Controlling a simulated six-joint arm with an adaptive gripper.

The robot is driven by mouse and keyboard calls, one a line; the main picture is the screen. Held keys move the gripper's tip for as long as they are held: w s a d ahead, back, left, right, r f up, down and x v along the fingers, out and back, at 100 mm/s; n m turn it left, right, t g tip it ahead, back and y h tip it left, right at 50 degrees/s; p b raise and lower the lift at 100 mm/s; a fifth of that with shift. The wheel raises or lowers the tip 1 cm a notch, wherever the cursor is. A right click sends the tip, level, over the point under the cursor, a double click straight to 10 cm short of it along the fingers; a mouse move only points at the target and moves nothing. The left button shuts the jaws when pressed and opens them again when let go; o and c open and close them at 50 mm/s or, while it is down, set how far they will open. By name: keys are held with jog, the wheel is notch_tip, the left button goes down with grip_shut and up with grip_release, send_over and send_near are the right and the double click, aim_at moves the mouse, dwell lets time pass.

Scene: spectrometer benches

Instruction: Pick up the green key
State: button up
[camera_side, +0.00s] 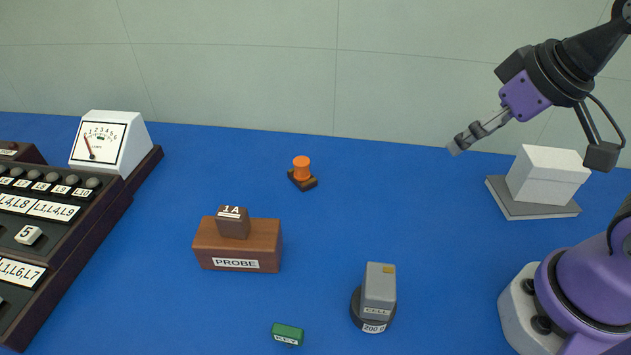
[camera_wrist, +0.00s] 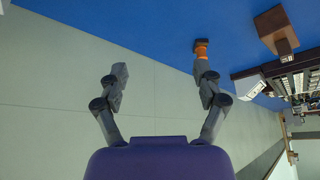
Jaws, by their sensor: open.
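The green key (camera_side: 288,334) is a small green block with a white label on its front, lying on the blue bench near the bottom edge of the side view. It does not show in the wrist view. My gripper (camera_side: 456,149) is raised at the upper right of the side view, far from the green key and apart from everything on the bench. In the wrist view my gripper (camera_wrist: 168,82) has its two fingers spread wide, with nothing between them.
A grey block on a round black base (camera_side: 379,290) stands right of the key. A brown PROBE box (camera_side: 262,247) stands behind it. An orange knob (camera_side: 302,170) is farther back. A white box (camera_side: 545,177) stands at right, a dark panel (camera_side: 75,255) at left. Blue bench between is clear.

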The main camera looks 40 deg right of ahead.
jog(key=m+g+y, duration=0.1)
jog(key=m+g, duration=0.6)
jog(key=m, duration=0.3)
send_over(287, 329)
jog(key=f, duration=0.9)
jog(key=shift+w+d+f, duration=0.1)
jog(key=shift+d+f, duration=0.15)
jog(key=shift+d, duration=0.05)
jog(key=f, duration=0.6)
jog(key=shift+a+f, duration=0.15)
jog(key=shift+a, duration=0.2)
jog(key=c, duration=1.1)
